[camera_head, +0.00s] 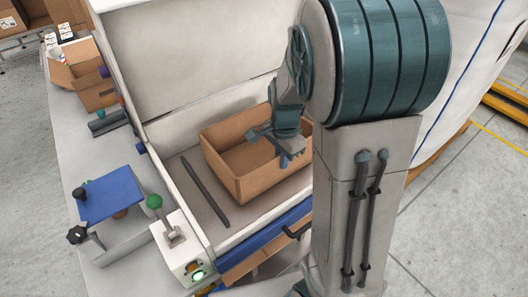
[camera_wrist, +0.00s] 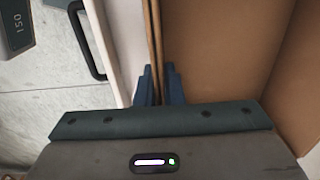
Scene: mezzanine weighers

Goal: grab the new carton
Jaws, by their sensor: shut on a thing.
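The open brown carton (camera_head: 250,184) stands upright in the white bin-like bay in the head view, and its inside looks empty. My gripper (camera_head: 286,158) is at the carton's right-hand end and hides part of that side. In the wrist view, my gripper's blue fingers (camera_wrist: 158,84) are shut on the carton's wall, one finger on each side of it. The carton's inside (camera_wrist: 220,60) fills the right of the wrist view. I cannot tell whether the carton is lifted off the bay floor.
A dark bar (camera_head: 205,191) lies on the bay floor left of the carton. A white box with a green-knobbed lever (camera_head: 174,235) and a blue plate (camera_head: 110,194) stand on the left ledge. Another open carton (camera_head: 85,77) stands at upper left.

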